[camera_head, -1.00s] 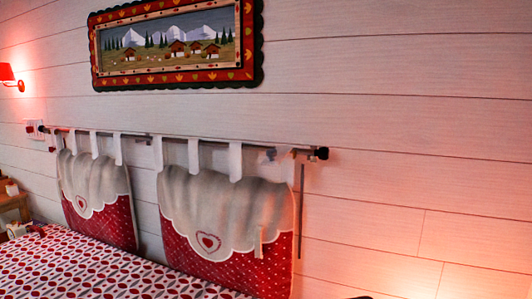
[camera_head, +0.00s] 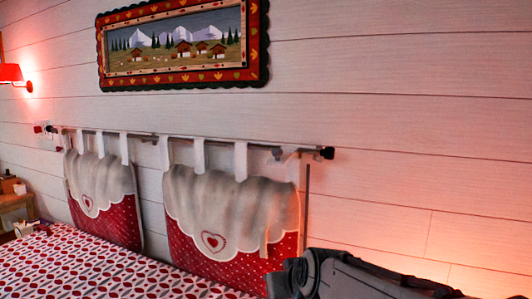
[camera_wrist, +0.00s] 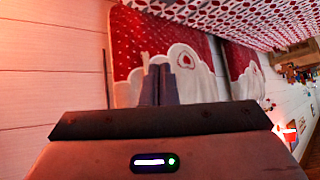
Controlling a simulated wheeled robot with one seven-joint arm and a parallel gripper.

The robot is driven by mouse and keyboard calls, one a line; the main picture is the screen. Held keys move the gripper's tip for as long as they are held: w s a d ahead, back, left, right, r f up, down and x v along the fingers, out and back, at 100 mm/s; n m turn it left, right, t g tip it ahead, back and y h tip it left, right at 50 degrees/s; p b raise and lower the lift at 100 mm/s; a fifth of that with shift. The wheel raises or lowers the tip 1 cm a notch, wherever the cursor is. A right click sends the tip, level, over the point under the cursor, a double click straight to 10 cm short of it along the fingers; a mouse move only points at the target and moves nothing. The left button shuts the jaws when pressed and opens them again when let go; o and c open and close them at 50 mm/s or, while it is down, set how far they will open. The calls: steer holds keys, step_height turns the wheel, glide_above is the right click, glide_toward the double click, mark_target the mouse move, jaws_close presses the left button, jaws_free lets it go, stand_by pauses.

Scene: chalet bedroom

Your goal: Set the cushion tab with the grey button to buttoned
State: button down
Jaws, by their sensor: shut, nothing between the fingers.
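The right cushion (camera_head: 215,215) hangs by white cloth tabs (camera_head: 240,160) from a metal rod, with a grey-white scalloped flap and a heart patch over dotted red cloth. A narrow pale strip (camera_head: 264,240) hangs loose low on the flap's right side; it looks like a tab end. No grey button can be made out. In the wrist view, where the scene is upside down, my gripper (camera_wrist: 158,72) is shut and empty, its fingers overlapping the cushion (camera_wrist: 150,40) beside the heart. Contact cannot be told. My arm shows at the lower right of the head view.
A second similar cushion (camera_head: 105,210) hangs to the left. The rod (camera_head: 325,153) ends in a black knob by the plank wall. A bed with a red-and-white patterned cover (camera_head: 90,270) lies below. A framed picture (camera_head: 180,45) and a red lamp (camera_head: 12,75) are on the wall.

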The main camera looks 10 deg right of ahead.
steer(key=w+a+r+t, duration=0.3)
steer(key=w+r+t, duration=0.4)
steer(key=w+r, duration=0.6)
steer(key=m+t+h+b, duration=0.2)
steer(key=m+t+h, duration=0.4)
steer(key=h, duration=0.6)
glide_toward(274, 150)
step_height(274, 150, up, 5)
steer(key=s+a+g, duration=0.1)
steer(key=s+a, duration=0.1)
steer(key=shift+s+d+m+g+h, duration=0.15)
steer(key=shift+m+g+h, duration=0.1)
steer(key=shift+m+h, duration=0.25)
steer(key=shift+s+d+m+g+h, duration=0.15)
steer(key=shift+m+g+h, duration=0.1)
steer(key=shift+m+h, duration=0.25)
steer(key=shift+w+r, duration=0.1)
steer(key=p+x, duration=0.3)
steer(key=x, duration=0.7)
steer(key=f, duration=0.4)
steer(key=shift+w+d, duration=0.1)
steer(key=shift+w, duration=0.2)
steer(key=shift+f, duration=0.1)
